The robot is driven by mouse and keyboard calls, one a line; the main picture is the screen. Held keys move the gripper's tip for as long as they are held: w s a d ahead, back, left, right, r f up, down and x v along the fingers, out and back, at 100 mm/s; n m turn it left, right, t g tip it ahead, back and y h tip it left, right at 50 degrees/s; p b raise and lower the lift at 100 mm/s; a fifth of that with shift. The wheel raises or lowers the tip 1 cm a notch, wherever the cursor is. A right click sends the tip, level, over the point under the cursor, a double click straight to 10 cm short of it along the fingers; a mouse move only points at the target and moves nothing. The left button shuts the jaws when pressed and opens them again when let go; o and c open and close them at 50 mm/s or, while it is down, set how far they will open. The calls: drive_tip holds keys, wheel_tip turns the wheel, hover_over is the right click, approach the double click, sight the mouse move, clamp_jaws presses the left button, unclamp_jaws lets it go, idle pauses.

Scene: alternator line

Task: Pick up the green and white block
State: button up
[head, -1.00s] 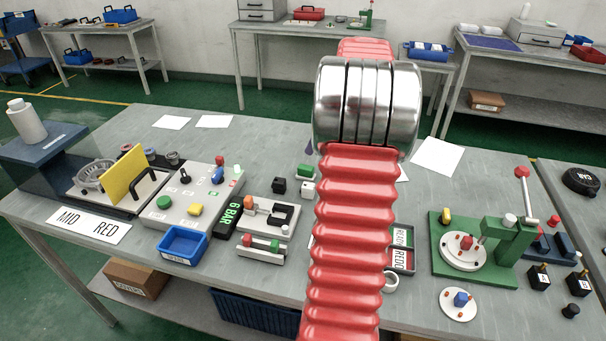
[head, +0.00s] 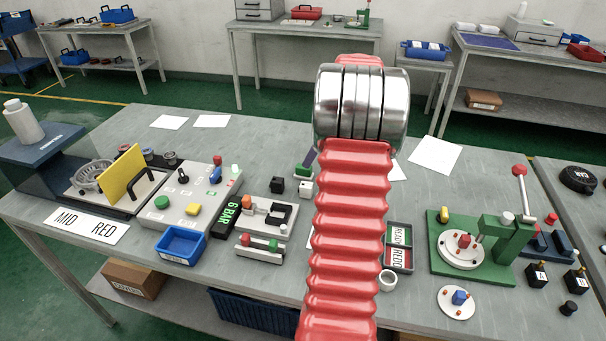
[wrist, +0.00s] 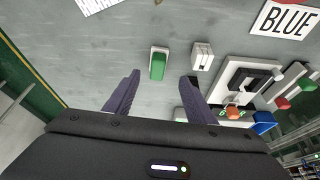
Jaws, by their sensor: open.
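The green and white block (wrist: 158,63) lies on the grey table, with a green top and white showing around its edges. In the wrist view it sits ahead of my gripper (wrist: 160,76), roughly centred between the two purple fingers. The fingers are apart with nothing held; how high they are above the block is hard to tell. In the head view the block (head: 302,170) shows left of my red arm, partly covered by a purple finger (head: 310,156). The other finger is hidden behind my arm there.
A white block (head: 306,189) and a black block (head: 277,184) stand close to the green one. A fixture with a black part (head: 280,214) lies nearer the front. A green press (head: 480,245) stands to the right. The table behind the block is mostly clear.

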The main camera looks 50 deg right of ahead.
sight(304, 171)
drive_tip(key=shift+x, duration=1.3)
drive_tip(key=shift+d+x, duration=0.2)
drive_tip(key=shift+x, duration=2.4)
drive_tip(key=c, duration=1.1)
